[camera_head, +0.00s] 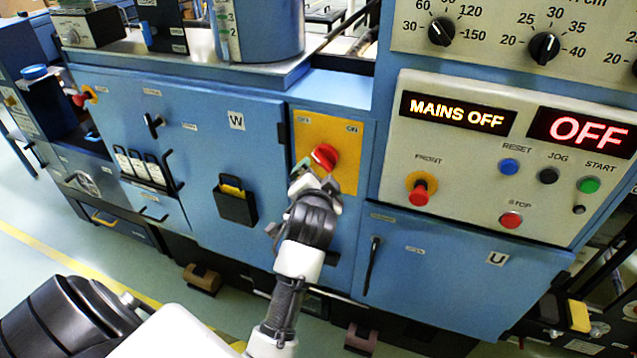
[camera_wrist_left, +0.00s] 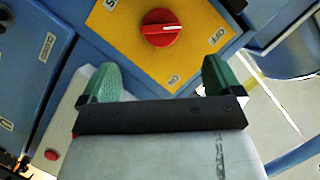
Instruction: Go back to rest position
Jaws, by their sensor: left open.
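My left gripper (camera_head: 315,182) is in front of the yellow switch panel (camera_head: 343,134) on the blue machine. It is open, with nothing between its green fingertips in the left wrist view (camera_wrist_left: 160,76). The red rotary knob (camera_head: 324,156) is just beyond the fingers and looks clear of them in the left wrist view (camera_wrist_left: 162,28). Its white mark lies toward the OFF label. In the head view the gripper overlaps the knob's lower edge. My right gripper is not in view.
A control panel (camera_head: 470,145) to the right shows "MAINS OFF" (camera_head: 457,112) and "OFF" (camera_head: 590,133), with buttons below. A black holder (camera_head: 236,205) sticks out from the blue door on the left. The floor (camera_head: 60,262) is open at lower left.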

